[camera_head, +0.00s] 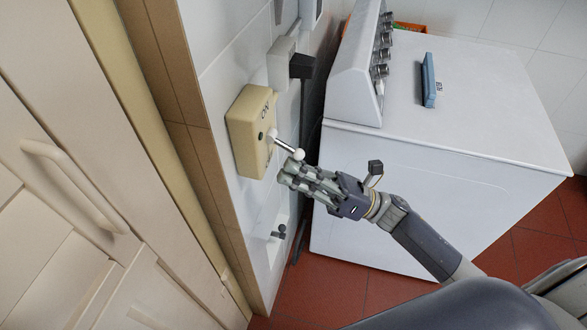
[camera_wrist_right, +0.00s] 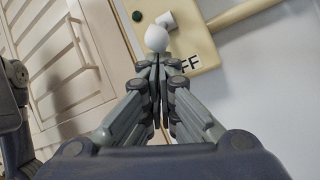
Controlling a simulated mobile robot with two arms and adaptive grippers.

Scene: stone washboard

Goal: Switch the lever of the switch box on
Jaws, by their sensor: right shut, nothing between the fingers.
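The switch box (camera_head: 248,133) is a cream-yellow box on the tiled wall, with "ON" lettering near its top and a green dot. Its lever (camera_head: 285,144) is a metal rod with a white ball end that sticks out to the right and slightly down. My right gripper (camera_head: 288,173) is shut and empty, with its fingertips just below the ball. In the right wrist view the box (camera_wrist_right: 207,50) shows part of "OFF", and the white ball (camera_wrist_right: 157,38) appears right at the closed fingertips (camera_wrist_right: 157,68). I cannot tell whether they touch. My left gripper is not in view.
A white washing machine (camera_head: 440,190) with knobs stands to the right, with a blue object (camera_head: 428,80) on top. A wooden door (camera_head: 60,190) with a handle fills the left. Red tiles cover the floor.

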